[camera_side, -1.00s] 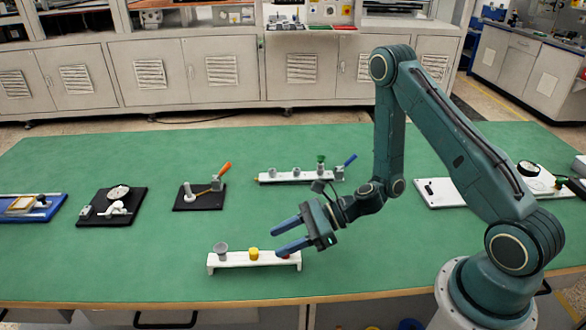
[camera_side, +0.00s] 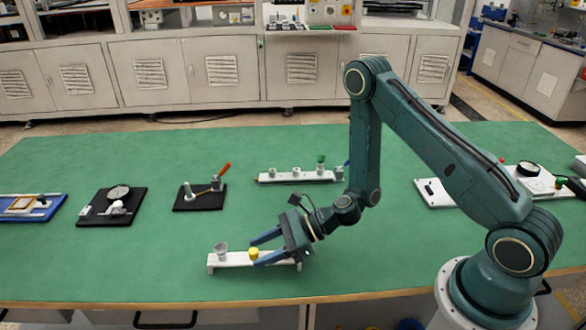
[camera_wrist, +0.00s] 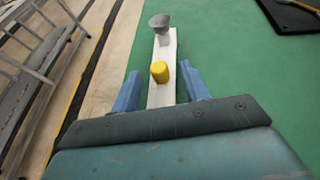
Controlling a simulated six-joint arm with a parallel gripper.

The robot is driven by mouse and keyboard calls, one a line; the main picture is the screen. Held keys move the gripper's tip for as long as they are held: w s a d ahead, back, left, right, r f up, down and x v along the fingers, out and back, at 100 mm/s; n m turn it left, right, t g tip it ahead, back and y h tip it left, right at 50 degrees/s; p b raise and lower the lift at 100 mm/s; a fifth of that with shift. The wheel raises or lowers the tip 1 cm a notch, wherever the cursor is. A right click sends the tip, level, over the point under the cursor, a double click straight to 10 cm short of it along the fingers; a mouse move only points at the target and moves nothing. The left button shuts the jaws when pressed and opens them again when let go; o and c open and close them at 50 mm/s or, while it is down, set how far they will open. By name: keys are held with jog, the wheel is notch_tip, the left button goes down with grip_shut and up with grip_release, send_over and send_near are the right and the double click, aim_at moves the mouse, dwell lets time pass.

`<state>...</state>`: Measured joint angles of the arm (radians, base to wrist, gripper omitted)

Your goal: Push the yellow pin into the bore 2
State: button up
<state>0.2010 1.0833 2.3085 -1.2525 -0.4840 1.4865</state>
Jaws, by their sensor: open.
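The yellow pin (camera_side: 254,253) stands upright in the white rack (camera_side: 232,261) near the table's front edge. It also shows in the wrist view (camera_wrist: 159,72), between my two blue fingers and a little beyond their tips. My gripper (camera_side: 252,251) is open, low over the rack, with its fingers pointing left on either side of the pin's line. I cannot tell whether either finger touches the pin. A white bar with a row of grey pieces and a green one (camera_side: 296,175) lies farther back; it may hold the bores, but no numbers are legible.
A grey funnel-shaped piece (camera_side: 221,249) stands left of the pin on the rack. Black plates with fixtures (camera_side: 199,197) lie at the back left, with a blue tray (camera_side: 30,207) at the far left. Green table between them and the rack is clear.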

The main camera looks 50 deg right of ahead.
dwell(0.5)
grip_shut()
jog(key=shift+r, duration=0.1)
notch_tip(320, 180, up, 20)
dwell(1.3)
dwell(0.6)
jog(key=w+d+f+m+t+h, duration=0.1)
jog(key=w+d+f+m, duration=0.1)
jog(key=d, duration=0.8)
jog(key=w+d+f+m+t+h, duration=0.2)
jog(key=w+d+f, duration=0.3)
jog(key=d, duration=0.5)
jog(key=w+d+f+m+t+h, duration=0.1)
jog(key=w+d+f+m+h, duration=0.1)
jog(key=w+d, duration=0.4)
jog(key=d+f, duration=0.1)
jog(key=d, duration=0.3)
jog(key=shift+w+d+f, duration=0.15)
jog(key=shift+w+d, duration=0.15)
jog(key=shift+w, duration=0.05)
